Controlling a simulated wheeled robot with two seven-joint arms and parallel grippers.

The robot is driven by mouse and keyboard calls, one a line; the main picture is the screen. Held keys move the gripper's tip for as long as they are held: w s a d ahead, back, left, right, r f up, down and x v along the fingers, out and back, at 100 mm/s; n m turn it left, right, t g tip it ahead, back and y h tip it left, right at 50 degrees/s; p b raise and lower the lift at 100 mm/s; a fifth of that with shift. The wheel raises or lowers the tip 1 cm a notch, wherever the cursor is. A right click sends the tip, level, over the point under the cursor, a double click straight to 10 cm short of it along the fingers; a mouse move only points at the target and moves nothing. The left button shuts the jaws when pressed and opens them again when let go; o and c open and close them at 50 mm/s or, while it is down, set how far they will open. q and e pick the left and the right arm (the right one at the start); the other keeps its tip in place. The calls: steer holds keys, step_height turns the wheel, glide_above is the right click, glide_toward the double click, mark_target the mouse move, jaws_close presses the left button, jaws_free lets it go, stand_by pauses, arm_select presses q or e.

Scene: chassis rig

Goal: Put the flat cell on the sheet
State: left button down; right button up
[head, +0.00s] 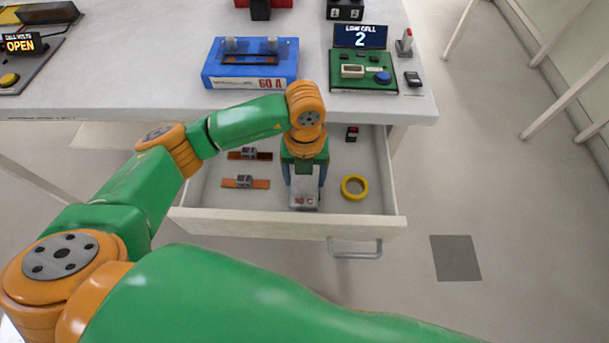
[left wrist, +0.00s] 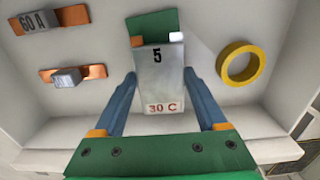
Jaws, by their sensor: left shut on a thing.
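The flat cell (head: 304,200) is a grey slab marked "30 C", inside the open drawer. A flat green sheet (left wrist: 152,22) shows beyond the cell in the wrist view. I cannot tell whether the cell touches it. My right gripper is not in view.
In the drawer (head: 280,222) lie a yellow ring (head: 354,187), two copper strips with grey blocks (head: 245,182) and a small dark red-topped piece (head: 351,133). A blue "60 A" box (head: 250,75) and a green "LOW CELL 2" board (head: 350,85) stand on the table above.

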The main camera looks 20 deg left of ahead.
mark_target(305, 181)
arm_select(q)
steer(key=shift+f, duration=0.55)
jaws_free()
steer(key=shift+r, duration=0.5)
step_height(305, 181, up, 12)
steer(key=shift+f+p, duration=0.25)
steer(key=shift+p, duration=0.2)
